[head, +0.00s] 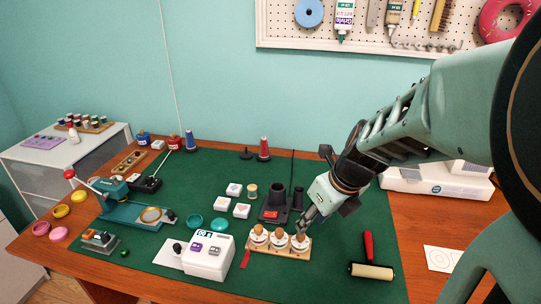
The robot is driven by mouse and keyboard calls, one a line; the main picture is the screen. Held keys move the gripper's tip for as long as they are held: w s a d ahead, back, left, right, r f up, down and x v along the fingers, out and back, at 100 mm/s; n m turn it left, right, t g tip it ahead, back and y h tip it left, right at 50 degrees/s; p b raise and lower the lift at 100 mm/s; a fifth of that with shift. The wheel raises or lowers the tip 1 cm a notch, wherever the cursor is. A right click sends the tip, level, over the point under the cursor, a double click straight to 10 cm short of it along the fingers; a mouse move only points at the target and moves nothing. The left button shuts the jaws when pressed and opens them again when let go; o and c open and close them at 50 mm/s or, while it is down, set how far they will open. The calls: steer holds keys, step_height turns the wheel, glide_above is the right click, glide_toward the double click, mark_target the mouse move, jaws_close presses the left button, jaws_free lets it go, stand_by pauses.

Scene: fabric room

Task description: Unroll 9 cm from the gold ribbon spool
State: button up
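A wooden stand (277,253) at the front middle of the green mat holds three white spools with brownish tops: a left spool (258,237), a middle spool (279,239) and a right spool (300,242). A short red strip (246,258) shows at the stand's left end. I cannot tell which spool carries gold ribbon; their ribbon colours are too small to read. My gripper (304,224) reaches down from the right, with its fingertips just above or behind the right spool. I cannot tell whether it touches the spool or whether its fingers are open.
A white device with a display (208,257) stands left of the stand. A dark holder with cups (276,205) is behind it. A red-handled roller (370,262) lies to the right. A teal press (135,208) stands at the left. The mat between stand and roller is clear.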

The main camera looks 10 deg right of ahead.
mark_target(303, 236)
steer(key=shift+b+x, duration=3.5)
steer(key=shift+x, duration=0.45)
jaws_close()
